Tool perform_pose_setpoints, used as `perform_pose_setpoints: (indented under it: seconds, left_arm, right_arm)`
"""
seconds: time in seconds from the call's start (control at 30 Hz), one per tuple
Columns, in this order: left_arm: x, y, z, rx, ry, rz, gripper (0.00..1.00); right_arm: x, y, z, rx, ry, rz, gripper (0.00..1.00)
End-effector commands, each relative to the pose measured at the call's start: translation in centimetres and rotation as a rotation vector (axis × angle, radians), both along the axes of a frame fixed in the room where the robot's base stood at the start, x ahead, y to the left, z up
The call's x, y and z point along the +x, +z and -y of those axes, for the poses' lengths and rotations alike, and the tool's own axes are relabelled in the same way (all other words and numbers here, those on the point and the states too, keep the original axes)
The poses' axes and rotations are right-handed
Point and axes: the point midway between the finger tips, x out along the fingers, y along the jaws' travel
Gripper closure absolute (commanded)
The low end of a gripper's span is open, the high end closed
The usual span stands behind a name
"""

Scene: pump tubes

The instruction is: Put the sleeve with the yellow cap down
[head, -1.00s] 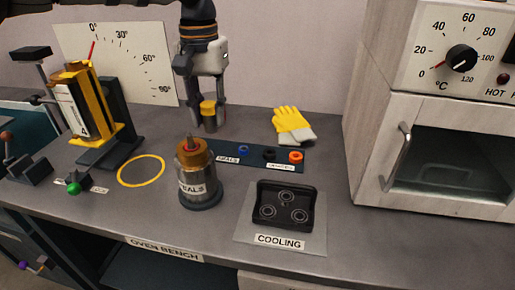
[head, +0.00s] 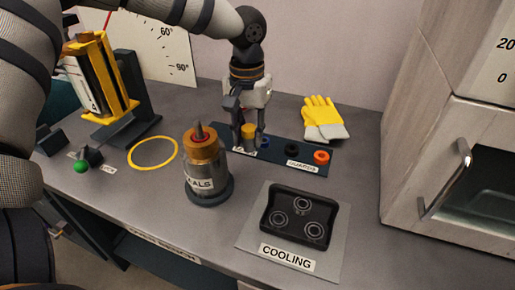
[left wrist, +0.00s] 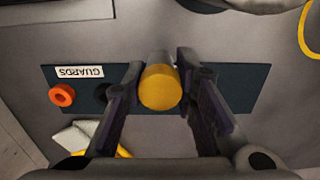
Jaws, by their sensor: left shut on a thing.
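The sleeve's yellow cap (head: 249,130) shows between the fingers of my left gripper (head: 248,142), over the left part of the dark blue strip (head: 275,151). In the left wrist view, the yellow cap (left wrist: 160,88) faces the camera, with a bit of the grey sleeve (left wrist: 160,61) behind it. The fingers of the left gripper stand on both sides and are shut on the sleeve. The sleeve looks upright. I cannot tell whether its foot touches the strip. My right gripper is not in view.
Black and orange rings (head: 321,156) lie on the strip's right part. A metal cylinder with a copper top (head: 203,150) stands in front. A black cooling tray (head: 299,215), yellow-grey gloves (head: 323,118), an oven (head: 460,165) and a yellow angle stand (head: 105,85) surround it.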

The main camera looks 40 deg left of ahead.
Motion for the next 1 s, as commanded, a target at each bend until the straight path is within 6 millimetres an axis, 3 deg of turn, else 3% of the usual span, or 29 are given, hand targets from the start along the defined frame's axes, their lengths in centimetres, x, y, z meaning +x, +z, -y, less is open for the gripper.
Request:
perform_pose_setpoints:
  seconds: [0.23, 0.63, 0.67, 0.73, 1.0]
  left_arm:
    - [0.0, -4.2, 0.0, 0.001, -0.001, 0.001, 1.0]
    - [0.0, -4.9, 0.1, -0.001, -0.001, 0.002, 1.0]
    - [0.1, -4.8, 0.1, -0.001, -0.001, 0.003, 0.68]
    - [0.1, -4.8, 0.0, 0.0, -0.001, 0.003, 0.54]
    - [0.1, -4.7, 0.0, 0.0, -0.001, 0.004, 0.54]
  right_arm:
    - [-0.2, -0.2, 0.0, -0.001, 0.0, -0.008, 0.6]
    - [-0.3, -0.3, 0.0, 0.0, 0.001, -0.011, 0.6]
    - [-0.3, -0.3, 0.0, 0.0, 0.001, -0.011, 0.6]
    - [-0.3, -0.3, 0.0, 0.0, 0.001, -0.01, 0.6]
    - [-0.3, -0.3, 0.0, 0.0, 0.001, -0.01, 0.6]
